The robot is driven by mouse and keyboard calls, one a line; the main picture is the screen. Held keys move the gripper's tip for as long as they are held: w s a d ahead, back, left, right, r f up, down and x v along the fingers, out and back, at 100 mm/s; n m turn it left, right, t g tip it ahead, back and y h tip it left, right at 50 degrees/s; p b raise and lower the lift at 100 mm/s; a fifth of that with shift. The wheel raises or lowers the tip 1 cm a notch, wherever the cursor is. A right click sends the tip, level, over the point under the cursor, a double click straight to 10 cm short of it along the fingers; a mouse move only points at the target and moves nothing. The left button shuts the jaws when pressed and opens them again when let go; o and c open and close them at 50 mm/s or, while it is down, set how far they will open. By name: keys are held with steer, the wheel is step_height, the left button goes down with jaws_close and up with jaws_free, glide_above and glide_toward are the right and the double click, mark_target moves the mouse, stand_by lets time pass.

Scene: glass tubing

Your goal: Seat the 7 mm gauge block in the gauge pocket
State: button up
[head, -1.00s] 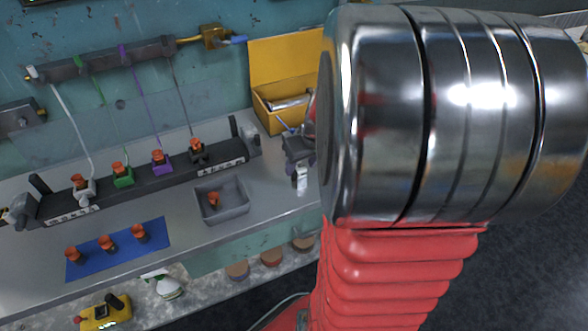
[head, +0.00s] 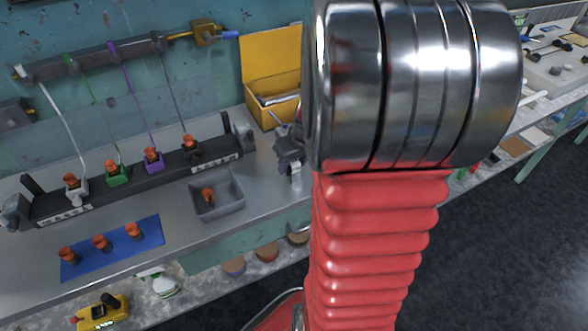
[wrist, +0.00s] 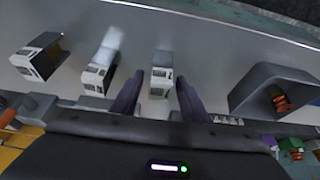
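Three small blocks with pale tops and dark-marked faces stand on the grey bench in the wrist view: a left block (wrist: 38,57), a middle block (wrist: 101,62) and a right block (wrist: 161,72). Their markings are too small to read, so I cannot tell which is the 7 mm gauge block. My gripper (wrist: 158,98) has its two dark fingers apart, with the right block in line with the gap; I cannot tell whether it lies between them in depth. In the head view my gripper (head: 289,150) is partly hidden by my arm. I cannot make out the gauge pocket.
A grey tray (head: 232,207) holding an orange-topped piece stands left of my gripper; it also shows in the wrist view (wrist: 262,88). A yellow box (head: 262,112) stands behind. A blue mat (head: 82,262) with orange-topped pieces and a dark rack (head: 128,187) lie further left.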

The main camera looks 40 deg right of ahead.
jaws_close()
stand_by(0.4)
step_height(320, 180, up, 10)
stand_by(0.6)
stand_by(0.4)
